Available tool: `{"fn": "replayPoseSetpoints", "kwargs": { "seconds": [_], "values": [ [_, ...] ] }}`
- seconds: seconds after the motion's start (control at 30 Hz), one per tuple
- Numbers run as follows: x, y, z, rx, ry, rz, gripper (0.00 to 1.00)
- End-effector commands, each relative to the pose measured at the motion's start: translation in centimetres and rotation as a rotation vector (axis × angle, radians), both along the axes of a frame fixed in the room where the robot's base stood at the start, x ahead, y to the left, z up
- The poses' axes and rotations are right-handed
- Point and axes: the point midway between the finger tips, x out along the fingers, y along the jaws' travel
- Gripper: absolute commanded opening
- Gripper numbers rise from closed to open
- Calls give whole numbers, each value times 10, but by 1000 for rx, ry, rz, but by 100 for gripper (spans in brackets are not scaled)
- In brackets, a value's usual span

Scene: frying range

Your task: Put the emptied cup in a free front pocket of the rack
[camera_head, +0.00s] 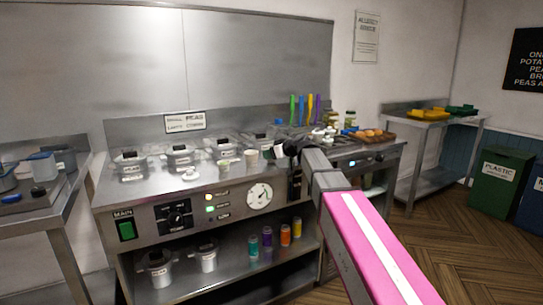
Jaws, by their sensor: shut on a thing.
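My gripper (290,148) is black and small in the view, at the far end of my arm, over the right part of the steel counter. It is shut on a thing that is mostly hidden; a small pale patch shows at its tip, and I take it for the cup. A pale cup (252,155) stands on the counter just left of the gripper, with a greenish cup (224,165) further left. I cannot make out the rack or its pockets clearly; small white items (323,134) stand just behind my arm.
Several lidded pots (180,156) sit in the range. Coloured upright handles (305,108) stand behind the gripper. A board with brown food (372,135) lies to the right. A lower shelf holds pots and coloured jars (267,237). My pink arm hides part of the counter.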

Motion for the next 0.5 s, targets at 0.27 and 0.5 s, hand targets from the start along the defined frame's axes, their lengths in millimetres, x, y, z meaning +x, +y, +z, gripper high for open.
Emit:
{"fn": "replayPoseSetpoints", "kwargs": {
  "seconds": [0.27, 0.5],
  "values": [
    [0, 0, -6, 0, -2, -1, 34],
    [0, 0, -8, 0, -2, -1, 74]
  ]
}}
